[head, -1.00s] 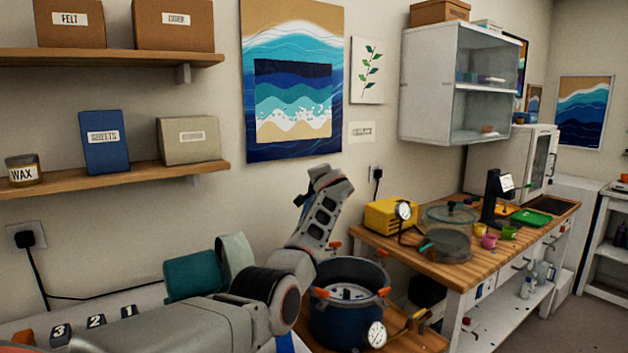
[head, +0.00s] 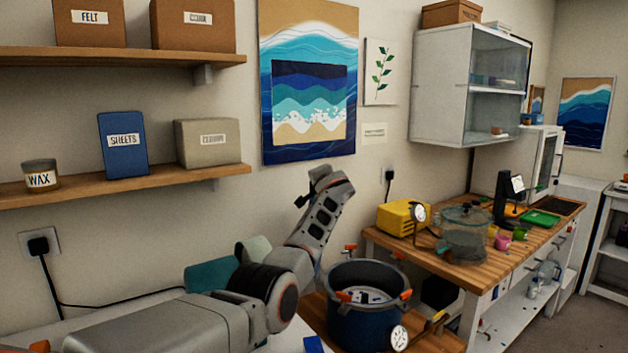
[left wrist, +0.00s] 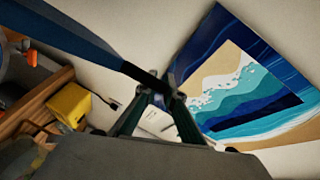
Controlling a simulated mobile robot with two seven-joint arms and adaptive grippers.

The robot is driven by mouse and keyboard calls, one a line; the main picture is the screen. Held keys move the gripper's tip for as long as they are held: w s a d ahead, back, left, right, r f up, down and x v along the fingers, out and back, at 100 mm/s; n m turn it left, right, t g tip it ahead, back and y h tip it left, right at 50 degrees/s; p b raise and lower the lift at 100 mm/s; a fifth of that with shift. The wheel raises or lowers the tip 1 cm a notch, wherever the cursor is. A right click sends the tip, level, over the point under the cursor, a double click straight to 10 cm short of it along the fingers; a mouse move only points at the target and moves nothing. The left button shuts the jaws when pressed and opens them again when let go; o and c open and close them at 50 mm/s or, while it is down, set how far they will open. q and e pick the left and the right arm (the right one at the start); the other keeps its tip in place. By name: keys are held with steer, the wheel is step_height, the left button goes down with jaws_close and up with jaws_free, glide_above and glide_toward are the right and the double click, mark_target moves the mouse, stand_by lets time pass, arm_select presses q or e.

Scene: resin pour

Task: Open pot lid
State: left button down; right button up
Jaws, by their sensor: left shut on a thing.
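The dark blue pot (head: 352,330) stands on a low wooden surface, its top open. It has orange-red clamps around its rim and a round gauge (head: 399,338) on its side; whitish and dark pieces show inside. My left gripper is above and behind the pot in the head view, its fingertips hard to make out there. In the left wrist view the left gripper (left wrist: 157,97) is shut on the black end of a long blue object (left wrist: 75,35), seen nearly edge-on. I cannot tell whether this is the pot's lid. My right gripper is not in view.
A wooden bench (head: 412,254) to the right holds a yellow device (head: 397,217), a clear lidded vessel (head: 465,245), small cups and a black stand (head: 506,198). Wall shelves (head: 120,188) with boxes are at the left, and a glass-fronted cabinet (head: 440,85) hangs above the bench.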

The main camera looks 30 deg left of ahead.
arm_select(q)
steer(key=shift+r, duration=0.1)
steer(key=c, duration=2.1)
jaws_free()
steer(key=shift+c, duration=0.2)
steer(key=shift+s+d, duration=0.45)
steer(key=shift+d, duration=0.15)
steer(key=v, duration=1)
steer(key=shift+s, duration=0.25)
steer(key=shift+d+r, duration=0.1)
